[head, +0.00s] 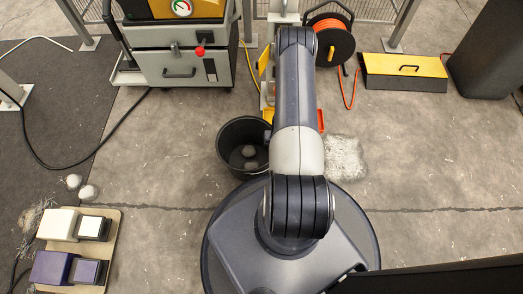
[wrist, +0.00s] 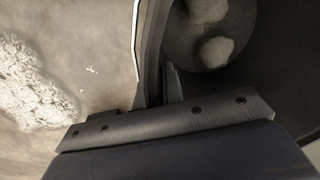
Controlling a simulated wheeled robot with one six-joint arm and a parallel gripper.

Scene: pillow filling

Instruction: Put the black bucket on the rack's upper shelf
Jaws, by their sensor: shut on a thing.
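The black bucket (head: 229,152) is left of my arm in the head view, upright, with a few pale lumps in it. In the wrist view the bucket's dark inside (wrist: 275,70) fills the right side, with two pale lumps at the bottom. My gripper (wrist: 157,85) is shut on the bucket's rim, one finger inside the wall and the other outside. In the head view my arm hides the gripper and the bucket's right edge. I cannot tell whether the bucket touches the floor. I cannot make out the rack's upper shelf in either view.
A pile of white fluff (head: 346,157) lies on the floor right of the arm. Foot pedals (head: 78,228) and pale balls (head: 87,193) are at left. A machine cabinet (head: 181,67), an orange cable reel (head: 330,40) and a yellow-topped box (head: 404,72) stand behind. The right floor is clear.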

